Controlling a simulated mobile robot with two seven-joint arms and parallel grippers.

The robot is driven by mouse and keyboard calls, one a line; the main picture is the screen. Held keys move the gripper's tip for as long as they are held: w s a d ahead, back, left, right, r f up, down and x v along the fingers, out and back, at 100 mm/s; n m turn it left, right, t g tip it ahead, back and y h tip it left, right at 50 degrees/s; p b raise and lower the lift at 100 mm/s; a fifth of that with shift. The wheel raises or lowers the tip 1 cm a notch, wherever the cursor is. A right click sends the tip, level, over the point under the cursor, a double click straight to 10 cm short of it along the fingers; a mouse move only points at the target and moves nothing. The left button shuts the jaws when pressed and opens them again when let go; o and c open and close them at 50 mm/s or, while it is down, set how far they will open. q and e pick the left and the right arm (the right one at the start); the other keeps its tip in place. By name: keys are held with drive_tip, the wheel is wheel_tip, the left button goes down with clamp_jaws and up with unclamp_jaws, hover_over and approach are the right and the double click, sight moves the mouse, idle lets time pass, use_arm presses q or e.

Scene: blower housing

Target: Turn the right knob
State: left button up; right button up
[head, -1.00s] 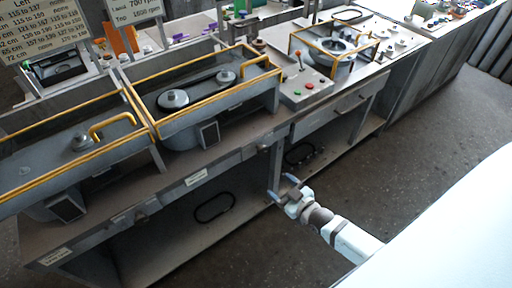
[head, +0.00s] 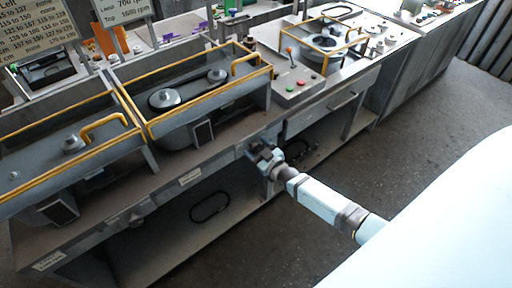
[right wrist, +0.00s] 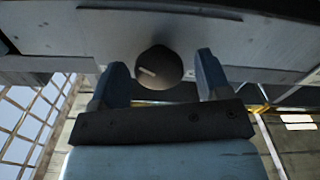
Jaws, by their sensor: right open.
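The right knob (right wrist: 160,72) is a dark round knob with a pale mark on its face, on the grey front panel of the bench. In the right wrist view it shows between the two fingers of my right gripper (right wrist: 161,63), with a gap on each side. My right gripper is open and holds nothing. In the head view the right gripper (head: 262,153) is at the bench front and hides the knob. Another knob (head: 137,219) sits farther left on the same front. My left gripper is not in view.
Grey machine housings with yellow rails (head: 190,93) stand on the bench above. A black belt (head: 210,206) lies on the lower shelf. The floor (head: 420,135) at right is clear.

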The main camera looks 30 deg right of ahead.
drive_tip(key=shift+w, duration=0.3)
drive_tip(key=c, duration=0.9)
drive_tip(key=shift+c, duration=0.2)
drive_tip(key=shift+m, duration=0.3)
drive_tip(key=m, duration=0.4)
drive_tip(key=shift+b, duration=0.3)
drive_tip(key=shift+d+m, duration=0.1)
drive_tip(key=shift+m, duration=1.3)
